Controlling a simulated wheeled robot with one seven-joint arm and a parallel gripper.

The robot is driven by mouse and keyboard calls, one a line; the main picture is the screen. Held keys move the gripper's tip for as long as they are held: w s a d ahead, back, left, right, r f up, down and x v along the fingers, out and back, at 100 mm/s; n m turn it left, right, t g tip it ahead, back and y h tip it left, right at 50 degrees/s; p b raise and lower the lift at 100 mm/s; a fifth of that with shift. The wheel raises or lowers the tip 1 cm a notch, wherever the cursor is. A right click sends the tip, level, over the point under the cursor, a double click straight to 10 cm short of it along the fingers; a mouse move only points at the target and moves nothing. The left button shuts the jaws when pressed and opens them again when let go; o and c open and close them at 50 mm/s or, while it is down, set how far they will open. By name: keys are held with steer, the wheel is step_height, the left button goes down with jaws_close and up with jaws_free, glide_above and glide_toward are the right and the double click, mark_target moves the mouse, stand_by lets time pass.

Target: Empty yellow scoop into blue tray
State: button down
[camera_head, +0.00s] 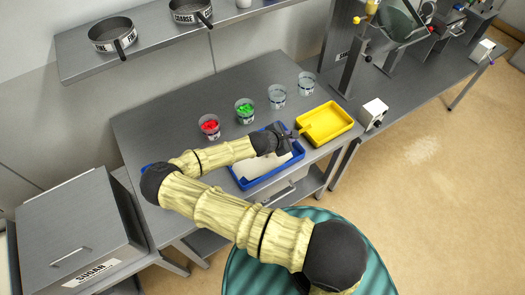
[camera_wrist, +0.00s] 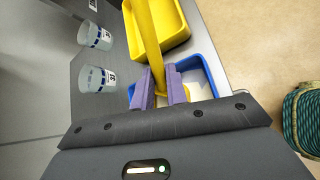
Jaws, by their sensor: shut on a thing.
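My gripper (camera_head: 288,140) is shut on the yellow scoop, whose long yellow shaft (camera_wrist: 148,38) runs up from between my purple fingertips (camera_wrist: 161,74). The scoop's far end leaves the wrist view; in the head view it blends with the yellow tray (camera_head: 347,126), so its bowl and any contents cannot be made out. The blue tray (camera_head: 241,184) lies under and in front of my gripper, partly hidden by my arm. It holds something whitish. Its blue rim also shows in the wrist view (camera_wrist: 212,70).
Behind the trays stand a cup of red pieces (camera_head: 209,126), a cup of green pieces (camera_head: 245,110) and two clear cups (camera_head: 277,96). A small white box (camera_head: 374,112) stands right of the yellow tray. The shelf (camera_head: 150,48) holds two sieves. The counter's left part is clear.

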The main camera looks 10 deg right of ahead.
steer(key=shift+w+a+r+n+h+b, duration=0.15)
steer(key=shift+a+r+n+h+b, duration=0.2)
steer(key=shift+a+h+b, duration=0.35)
steer(key=shift+w+a+r+n+h+b, duration=0.1)
steer(key=shift+a+r+n+h+b, duration=0.2)
steer(key=shift+a+r+h, duration=0.35)
stand_by(1.2)
steer(key=shift+w+a+r+n+h+b, duration=0.15)
steer(key=shift+a+n+h+b, duration=0.2)
steer(key=shift+a+h+b, duration=0.5)
stand_by(0.7)
steer(key=shift+w+a+r+n+h+b, duration=0.1)
steer(key=shift+w+a+n+h+b, duration=0.1)
steer(key=shift+a+h+b, duration=0.35)
steer(key=shift+w+a+r+n+h+b, duration=0.1)
steer(key=shift+a+n+h+b, duration=0.1)
steer(key=shift+a+h+b, duration=0.3)
steer(key=shift+w+a+n+t+h+b, duration=0.2)
steer(key=shift+a+n+t+h+b, duration=0.2)
steer(key=shift+a+b, duration=0.35)
stand_by(0.7)
steer(key=shift+s+a, duration=0.1)
steer(key=shift+a, duration=0.05)
steer(key=shift+a, duration=0.15)
steer(key=shift+a+h+b, duration=0.1)
steer(key=shift+h+b, duration=0.35)
steer(key=shift+b, duration=0.15)
